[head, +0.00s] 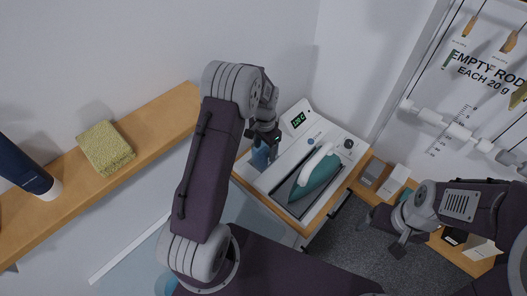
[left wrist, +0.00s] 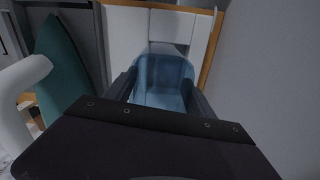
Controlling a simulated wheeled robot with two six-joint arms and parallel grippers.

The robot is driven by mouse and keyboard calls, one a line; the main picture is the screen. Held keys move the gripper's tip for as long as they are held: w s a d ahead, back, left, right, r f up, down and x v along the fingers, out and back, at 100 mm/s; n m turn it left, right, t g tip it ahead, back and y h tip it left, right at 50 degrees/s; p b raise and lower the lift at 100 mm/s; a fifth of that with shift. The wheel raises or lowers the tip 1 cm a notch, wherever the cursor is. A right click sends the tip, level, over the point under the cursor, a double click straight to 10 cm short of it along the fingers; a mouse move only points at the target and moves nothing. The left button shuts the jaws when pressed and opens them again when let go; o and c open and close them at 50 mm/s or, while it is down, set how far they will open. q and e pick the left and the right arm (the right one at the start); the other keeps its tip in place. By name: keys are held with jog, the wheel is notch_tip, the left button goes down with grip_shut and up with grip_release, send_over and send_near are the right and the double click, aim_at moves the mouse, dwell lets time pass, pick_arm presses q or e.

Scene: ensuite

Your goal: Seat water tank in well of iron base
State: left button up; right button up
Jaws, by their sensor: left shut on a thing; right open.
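A blue translucent water tank (left wrist: 162,78) sits between the fingers of my left gripper (left wrist: 160,95) in the left wrist view. In the head view the tank (head: 260,157) is at the left end of the white iron base (head: 290,172), under my left gripper (head: 264,138), which is shut on it. I cannot tell whether the tank is down in the well or above it. The iron (head: 316,172), teal with a white handle, rests on the base. My right gripper (head: 399,246) is open and empty, lower right, away from the base.
The base stands on a wooden surface (head: 296,224) with a display and dial at its back. Small boxes (head: 386,180) stand to its right. A wooden shelf (head: 75,200) on the left holds a green folded towel (head: 105,148) and a dark blue bottle (head: 25,165). A rod poster hangs at right.

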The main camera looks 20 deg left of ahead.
aim_at(264, 153)
pick_arm(q)
jog(key=shift+w+a+f, duration=0.5)
jog(key=shift+w+a, duration=0.1)
jog(key=shift+w, duration=0.05)
jog(key=shift+s+d+f, duration=0.1)
jog(key=shift+s+f, duration=0.05)
jog(key=shift+f, duration=0.15)
notch_tip(264, 153, down, 3)
jog(key=shift+r+p, duration=0.15)
jog(key=shift+p, duration=0.55)
jog(key=shift+f, duration=0.4)
jog(key=shift+f+b, duration=0.15)
jog(key=shift+b, duration=0.15)
jog(key=o, duration=1.6)
